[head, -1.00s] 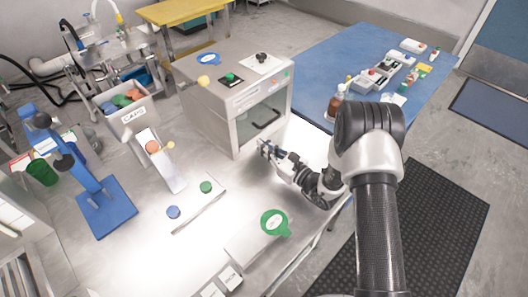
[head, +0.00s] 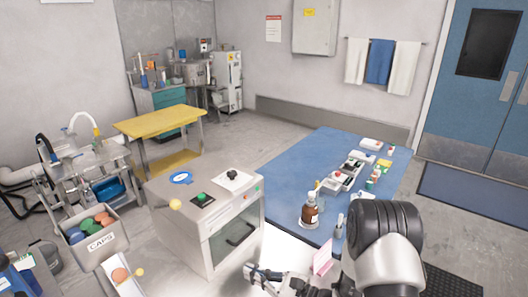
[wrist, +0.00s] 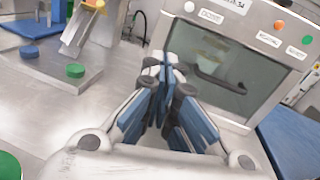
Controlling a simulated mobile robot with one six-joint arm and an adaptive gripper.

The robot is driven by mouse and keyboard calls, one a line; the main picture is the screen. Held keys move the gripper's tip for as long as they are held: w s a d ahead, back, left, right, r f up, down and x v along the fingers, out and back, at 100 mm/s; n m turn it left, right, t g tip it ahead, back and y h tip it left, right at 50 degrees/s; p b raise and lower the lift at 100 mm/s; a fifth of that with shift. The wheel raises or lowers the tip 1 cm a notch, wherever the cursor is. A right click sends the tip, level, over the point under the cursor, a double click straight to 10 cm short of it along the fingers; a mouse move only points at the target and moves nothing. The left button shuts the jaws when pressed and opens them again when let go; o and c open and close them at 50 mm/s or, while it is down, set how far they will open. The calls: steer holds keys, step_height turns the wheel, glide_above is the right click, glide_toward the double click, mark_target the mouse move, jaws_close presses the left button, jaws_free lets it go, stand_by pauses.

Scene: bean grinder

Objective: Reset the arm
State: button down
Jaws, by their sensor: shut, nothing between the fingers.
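My gripper (head: 254,268) is low in the head view, in front of the grey box-shaped machine (head: 190,232). In the wrist view my gripper (wrist: 164,72) has its blue-padded fingers closed together and holds nothing. The fingers point toward the machine's front, where a dark window with a black handle (wrist: 220,84) shows. From these views I cannot tell the exact gap between fingertips and machine. My arm reaches in from the lower right of the head view.
A caps bin (head: 98,246) stands left of the machine. A blue table (head: 300,160) with a brown bottle (head: 310,212) and small containers lies to the right. A green lid (wrist: 75,70) and a blue lid (wrist: 29,52) lie left in the wrist view.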

steer(key=s+a+r+n+g+h, duration=0.2)
steer(key=s+r+n+g+h, duration=0.2)
steer(key=s+r+n+g, duration=0.95)
steer(key=s+d+r+n+t+h, duration=0.3)
steer(key=s+d+n+t+h, duration=0.1)
steer(key=d, duration=0.5)
steer(key=s+d+r+n+t+h, duration=0.3)
steer(key=s+d+n+t+h, duration=0.2)
steer(key=s+d+h, duration=0.3)
steer(key=shift+s+d+r+t, duration=0.4)
steer(key=shift+s+d+t, duration=0.15)
steer(key=shift+s+d, duration=0.5)
